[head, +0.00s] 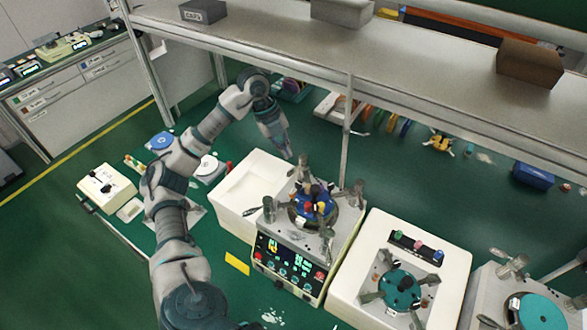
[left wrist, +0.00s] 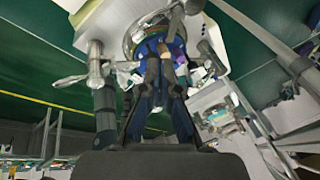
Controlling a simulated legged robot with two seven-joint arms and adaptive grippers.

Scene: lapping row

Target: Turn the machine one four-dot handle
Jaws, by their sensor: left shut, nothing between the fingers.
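A lapping machine (head: 335,252) with a lit front panel (head: 290,262) stands mid-bench, a blue round plate (head: 316,206) on top. Several metal handles stand around the plate: a back one (head: 303,168), a left one (head: 268,208), a front one (head: 327,242) and a right one (head: 355,190). I cannot make out dots on any handle or a machine number. My left gripper (head: 287,153) is shut and empty, pointing down just behind and left of the back handle. In the left wrist view its fingers (left wrist: 160,82) cover part of the blue plate. My right gripper is not in view.
A second machine (head: 455,265) with a teal plate (head: 399,290) stands to the right, and another (head: 490,290) beyond it. A white basin (head: 238,195) is at the left. A metal shelf (head: 420,65) on posts overhangs the bench behind my arm.

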